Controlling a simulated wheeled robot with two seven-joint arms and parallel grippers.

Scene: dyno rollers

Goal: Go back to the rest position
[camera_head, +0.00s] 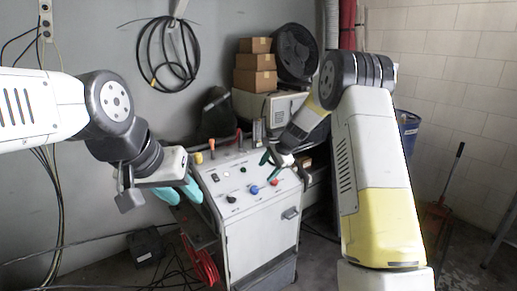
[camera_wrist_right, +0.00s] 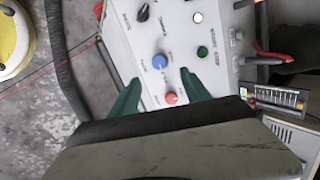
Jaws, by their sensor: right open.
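My right gripper (camera_head: 268,166) is over the sloped top of a grey control cabinet (camera_head: 262,238). In the right wrist view its green fingers (camera_wrist_right: 160,77) are spread apart with nothing held between them. The red knob (camera_wrist_right: 171,97) and blue knob (camera_wrist_right: 159,61) show in the gap between the fingers; I cannot tell how far below they are. My left gripper (camera_head: 180,193) hangs at the left side of the cabinet, its two teal fingers apart and empty.
The panel also carries a black knob (camera_head: 232,199) and a green button (camera_wrist_right: 202,51). Cardboard boxes (camera_head: 255,62) stand behind the cabinet. A blue bin (camera_head: 408,130) is at right.

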